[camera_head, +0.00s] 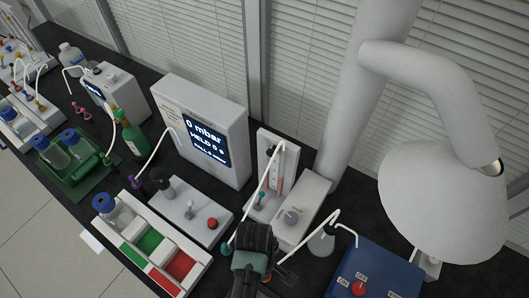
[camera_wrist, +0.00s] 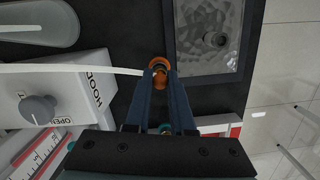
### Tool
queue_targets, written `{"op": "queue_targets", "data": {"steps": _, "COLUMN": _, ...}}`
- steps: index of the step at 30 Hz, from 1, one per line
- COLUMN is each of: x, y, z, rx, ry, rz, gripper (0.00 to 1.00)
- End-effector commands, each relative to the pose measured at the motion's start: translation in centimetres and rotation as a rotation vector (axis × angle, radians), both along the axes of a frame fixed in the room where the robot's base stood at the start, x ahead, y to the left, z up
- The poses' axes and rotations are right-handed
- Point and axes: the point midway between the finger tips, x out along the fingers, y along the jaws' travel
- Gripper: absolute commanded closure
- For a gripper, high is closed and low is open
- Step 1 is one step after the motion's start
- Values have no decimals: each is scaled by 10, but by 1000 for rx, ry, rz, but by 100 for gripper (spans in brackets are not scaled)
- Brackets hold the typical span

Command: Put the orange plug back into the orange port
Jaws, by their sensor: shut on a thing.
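In the wrist view, my gripper (camera_wrist: 160,72) is shut on the orange plug (camera_wrist: 159,62), with the plug between its two dark fingertips. A white tube runs left from the plug. In the head view, my dark gripper (camera_head: 256,258) is at the bottom middle, in front of the white valve box; the plug is hard to make out there. I cannot make out the orange port as a separate thing, nor tell whether the plug touches it; the fingers and plug may hide it.
In the head view, a blue box (camera_head: 375,272) stands right of my gripper and a white base with a red button (camera_head: 212,223) left. A large lamp-like hood (camera_head: 445,195) hangs right.

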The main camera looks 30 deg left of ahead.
Motion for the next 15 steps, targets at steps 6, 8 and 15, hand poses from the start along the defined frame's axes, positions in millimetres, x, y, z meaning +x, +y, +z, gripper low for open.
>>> {"op": "queue_targets", "data": {"steps": 6, "x": 0, "y": 0, "z": 0, "rx": 0, "ry": -1, "rz": 0, "gripper": 100}}
{"op": "queue_targets", "data": {"steps": 8, "x": 0, "y": 0, "z": 0, "rx": 0, "ry": -1, "rz": 0, "gripper": 100}}
{"op": "queue_targets", "data": {"steps": 15, "x": 0, "y": 0, "z": -4, "rx": 0, "ry": 0, "rz": 0, "gripper": 100}}
